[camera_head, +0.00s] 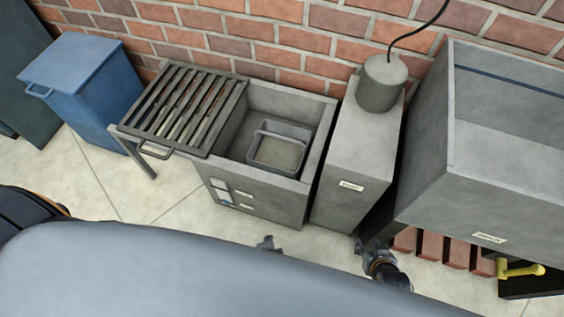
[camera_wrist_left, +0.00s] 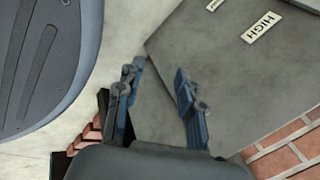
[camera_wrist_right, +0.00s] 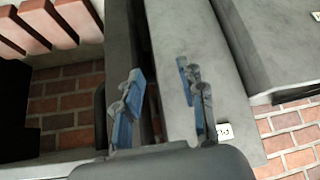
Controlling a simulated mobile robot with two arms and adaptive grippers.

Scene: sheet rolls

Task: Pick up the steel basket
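The steel basket (camera_head: 262,166) is a grey open bin with a thin raised handle. In the head view it sits upright inside the open right part of a grey box (camera_head: 318,160). My right gripper (camera_head: 362,250) is in front of the narrow grey cabinet, to the right of and nearer than the basket. Its fingers are apart and empty in the right wrist view (camera_wrist_right: 162,92). Only the tip of my left gripper (camera_head: 268,243) shows in front of the grey box; the rest is hidden behind my body. Its fingers are apart and empty in the left wrist view (camera_wrist_left: 160,90).
A slatted grate (camera_head: 185,108) covers the box's left part. A narrow cabinet (camera_head: 362,150) with a cylinder (camera_head: 382,82) stands to its right, then a large grey trough (camera_head: 445,190) above red blocks (camera_head: 457,252). A blue bin (camera_head: 85,85) stands left. A brick wall is behind.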

